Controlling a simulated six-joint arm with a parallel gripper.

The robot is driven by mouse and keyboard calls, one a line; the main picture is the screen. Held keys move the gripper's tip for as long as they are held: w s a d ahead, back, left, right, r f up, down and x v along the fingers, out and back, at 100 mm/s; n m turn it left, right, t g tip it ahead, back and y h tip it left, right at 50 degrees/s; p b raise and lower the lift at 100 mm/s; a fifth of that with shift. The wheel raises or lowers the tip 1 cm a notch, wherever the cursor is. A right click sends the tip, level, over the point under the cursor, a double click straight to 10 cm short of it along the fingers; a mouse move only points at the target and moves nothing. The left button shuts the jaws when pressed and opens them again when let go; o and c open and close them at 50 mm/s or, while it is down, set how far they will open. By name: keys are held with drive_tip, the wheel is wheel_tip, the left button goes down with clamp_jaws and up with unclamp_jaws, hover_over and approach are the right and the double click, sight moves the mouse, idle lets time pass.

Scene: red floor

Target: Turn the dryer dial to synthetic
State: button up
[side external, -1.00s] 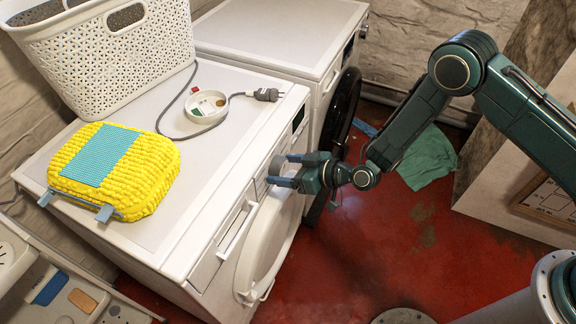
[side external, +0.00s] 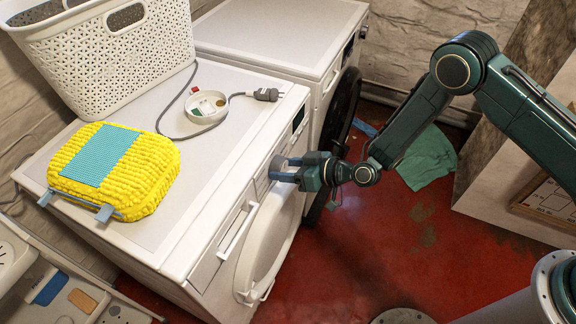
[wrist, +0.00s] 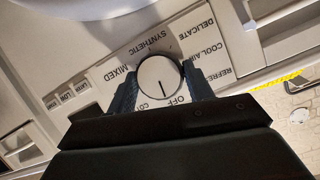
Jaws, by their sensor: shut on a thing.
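The dryer (side external: 190,225) is the near white machine with a round front door. Its dial (wrist: 158,72) is a round pale knob with a dark pointer line, seen close in the wrist view. The line points toward the bottom of the picture, between the OFF label and a partly hidden label starting "CO". The SYNTHETIC label (wrist: 146,43) is on the opposite side of the dial, near MIXED and DELICATE. My gripper (wrist: 158,88) is shut on the dial, one finger on each side. In the side view my gripper (side external: 284,170) is at the dryer's front panel.
Another white machine (side external: 285,35) stands behind. A green cloth (side external: 428,160) lies on the red floor.

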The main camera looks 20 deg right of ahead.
drive_tip(key=m+g+y, duration=0.1)
drive_tip(key=m, duration=0.2)
drive_tip(key=shift+w+d+y, duration=0.1)
drive_tip(key=shift+d+y, duration=0.05)
drive_tip(key=shift+y, duration=0.25)
drive_tip(key=m+g+y, duration=0.1)
drive_tip(key=m+y, duration=0.1)
drive_tip(key=m, duration=0.1)
drive_tip(key=shift+f, duration=0.15)
drive_tip(key=m, duration=0.2)
drive_tip(key=m+y, duration=0.1)
drive_tip(key=m, duration=0.1)
drive_tip(key=shift+d+f+y, duration=0.1)
drive_tip(key=shift+y, duration=0.2)
drive_tip(key=shift+m+y, duration=0.7)
drive_tip(key=shift+m, duration=1)
drive_tip(key=o, duration=1)
drive_tip(key=shift+w, duration=0.1)
drive_tip(key=shift+c, duration=0.2)
